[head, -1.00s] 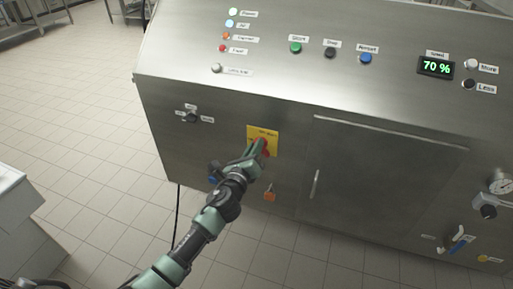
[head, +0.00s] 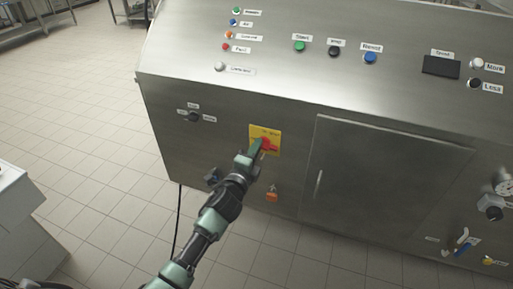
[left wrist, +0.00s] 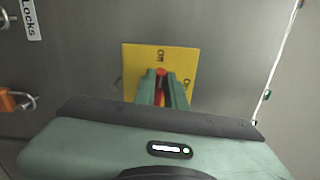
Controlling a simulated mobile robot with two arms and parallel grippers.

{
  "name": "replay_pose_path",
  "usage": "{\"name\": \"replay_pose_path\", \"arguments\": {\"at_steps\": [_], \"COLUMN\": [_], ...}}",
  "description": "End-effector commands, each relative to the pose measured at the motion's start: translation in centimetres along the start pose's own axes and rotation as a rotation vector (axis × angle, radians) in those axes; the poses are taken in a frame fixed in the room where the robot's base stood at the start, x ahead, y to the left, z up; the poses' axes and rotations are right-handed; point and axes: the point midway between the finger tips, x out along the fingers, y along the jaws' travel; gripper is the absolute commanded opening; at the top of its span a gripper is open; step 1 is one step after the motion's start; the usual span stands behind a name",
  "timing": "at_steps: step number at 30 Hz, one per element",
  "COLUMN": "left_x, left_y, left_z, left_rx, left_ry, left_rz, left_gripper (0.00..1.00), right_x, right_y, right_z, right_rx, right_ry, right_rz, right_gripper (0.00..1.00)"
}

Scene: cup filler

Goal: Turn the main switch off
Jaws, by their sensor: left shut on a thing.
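The main switch is a red rotary handle (head: 269,144) on a yellow plate (head: 257,130) on the machine's steel front. My left gripper (head: 260,147) is shut on the red handle. The yellow plate (left wrist: 134,62) carries markings, partly hidden by the fingers. The speed display (head: 440,66) is blank. My right gripper is out of view.
A small selector (head: 193,116) sits left of the yellow plate. An orange padlock (head: 272,196) hangs below it. A closed door (head: 385,185) with a handle is to the right. Start, stop and reset buttons (head: 335,52) are on the sloped panel above.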

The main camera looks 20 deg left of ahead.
Motion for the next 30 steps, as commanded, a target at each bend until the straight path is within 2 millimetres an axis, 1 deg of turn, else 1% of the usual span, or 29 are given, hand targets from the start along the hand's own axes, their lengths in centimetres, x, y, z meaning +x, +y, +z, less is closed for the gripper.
{"name": "replay_pose_path", "arguments": {"at_steps": [9, 24, 25, 26, 27, 30], "left_x": [-0.04, -0.05, -0.05, -0.05, -0.04, -0.03], "left_y": [0.31, 0.37, 0.37, 0.36, 0.35, 0.30], "left_z": [0.01, -0.01, -0.02, -0.02, -0.02, -0.01], "left_rx": [-0.101, -0.117, -0.117, -0.116, -0.116, -0.115], "left_ry": [-0.001, -0.001, -0.001, -0.001, 0.000, 0.000], "left_rz": [0.003, 0.004, 0.004, 0.004, 0.004, 0.003], "left_gripper": [0.00, 0.00, 0.20, 0.29, 0.34, 0.34], "right_x": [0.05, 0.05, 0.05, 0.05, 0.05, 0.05], "right_y": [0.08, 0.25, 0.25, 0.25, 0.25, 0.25], "right_z": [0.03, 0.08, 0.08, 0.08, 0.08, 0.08], "right_rx": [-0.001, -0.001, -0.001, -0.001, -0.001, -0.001], "right_ry": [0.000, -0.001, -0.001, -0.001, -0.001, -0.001], "right_rz": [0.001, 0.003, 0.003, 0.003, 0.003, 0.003], "right_gripper": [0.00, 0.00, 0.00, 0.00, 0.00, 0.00]}}
